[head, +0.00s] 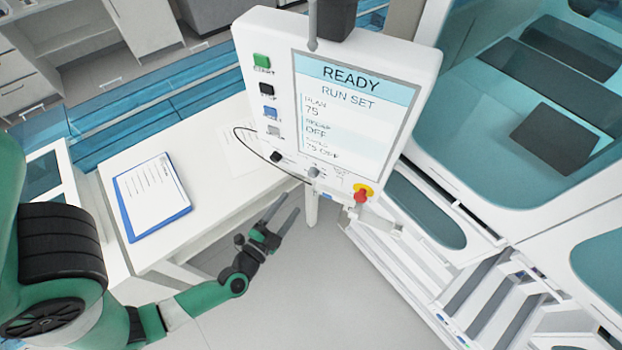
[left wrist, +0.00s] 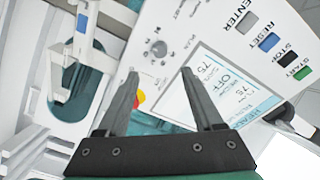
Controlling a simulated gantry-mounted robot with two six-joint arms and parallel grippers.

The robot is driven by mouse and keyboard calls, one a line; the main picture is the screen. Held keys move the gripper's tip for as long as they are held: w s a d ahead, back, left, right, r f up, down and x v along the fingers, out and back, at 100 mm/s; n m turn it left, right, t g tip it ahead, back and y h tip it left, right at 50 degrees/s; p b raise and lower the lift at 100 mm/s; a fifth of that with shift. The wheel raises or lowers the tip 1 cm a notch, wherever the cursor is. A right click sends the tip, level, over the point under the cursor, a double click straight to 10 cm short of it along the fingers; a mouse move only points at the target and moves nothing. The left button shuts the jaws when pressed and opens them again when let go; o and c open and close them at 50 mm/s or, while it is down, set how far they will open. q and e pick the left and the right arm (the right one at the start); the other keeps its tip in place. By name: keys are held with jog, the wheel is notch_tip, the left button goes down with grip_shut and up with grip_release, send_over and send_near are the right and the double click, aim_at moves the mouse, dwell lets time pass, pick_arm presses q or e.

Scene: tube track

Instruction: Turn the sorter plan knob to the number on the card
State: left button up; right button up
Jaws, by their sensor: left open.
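The white control panel (head: 270,50) has a screen (head: 350,110) reading READY, RUN SET, with PLAN 75 and OFF lines below. A small grey knob (head: 313,171) sits below the screen; a grey knob with marks around it shows in the left wrist view (left wrist: 157,50), beside lettering that looks like PLAN. My left gripper (head: 291,201) is open and empty, below the panel's lower edge and apart from the knobs. In the left wrist view its fingers (left wrist: 160,72) point toward the panel, with the knob between and beyond the tips. I cannot make out a card with a readable number.
A red stop button on yellow (head: 361,194) is right of the knob, and a black plug or knob (head: 277,156) left of it. A blue clipboard (head: 152,195) with paper and a loose sheet (head: 240,147) lie on the white table (head: 205,215). White machinery (head: 470,215) stands right.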

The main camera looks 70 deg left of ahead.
aim_at(312, 176)
pick_arm(q)
jog(key=b+x, duration=0.2)
jog(key=x, duration=0.9)
jog(key=shift+w+a, duration=0.1)
grip_shut()
